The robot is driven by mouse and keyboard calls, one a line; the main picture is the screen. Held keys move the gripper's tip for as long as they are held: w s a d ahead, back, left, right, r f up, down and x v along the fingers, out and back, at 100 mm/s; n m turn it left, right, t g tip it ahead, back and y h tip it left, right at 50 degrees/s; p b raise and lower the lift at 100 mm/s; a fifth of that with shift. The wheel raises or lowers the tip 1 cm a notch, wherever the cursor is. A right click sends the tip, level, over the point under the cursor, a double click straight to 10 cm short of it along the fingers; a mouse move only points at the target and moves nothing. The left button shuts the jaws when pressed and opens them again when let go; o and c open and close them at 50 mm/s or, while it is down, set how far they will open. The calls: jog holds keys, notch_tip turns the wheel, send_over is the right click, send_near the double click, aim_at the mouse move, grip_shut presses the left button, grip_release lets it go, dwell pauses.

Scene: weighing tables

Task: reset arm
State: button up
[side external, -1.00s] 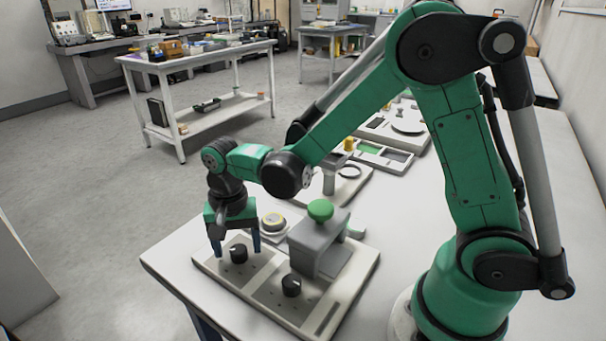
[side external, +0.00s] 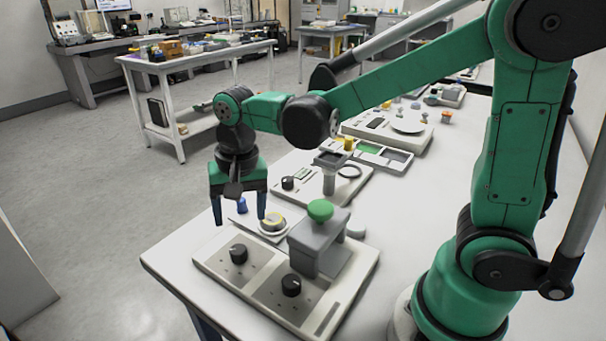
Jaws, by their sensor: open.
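My gripper (side external: 239,212) is open and empty, its two dark blue fingers pointing down. It hangs in the air above the front-left part of the white table (side external: 180,252). Below it is a pale panel (side external: 210,262) with two black knobs, a left one (side external: 238,253) and a right one (side external: 291,285). A grey block (side external: 318,245) with a green round top (side external: 320,210) stands on the panel's far right part. My gripper is apart from the knobs.
A round dish with a yellow-topped piece (side external: 273,222) and a small blue piece (side external: 241,205) sit behind the panel. Beyond are a grey stand (side external: 329,178), a tray with a green compartment (side external: 369,148) and a scale with a round plate (side external: 407,125). The floor at left is clear.

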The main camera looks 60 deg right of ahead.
jog(key=s+d+r+n+t, duration=0.3)
jog(key=s+d+n+t, duration=0.1)
jog(key=s+n+t, duration=0.2)
jog(key=shift+r+n, duration=0.3)
jog(key=shift+n, duration=0.5)
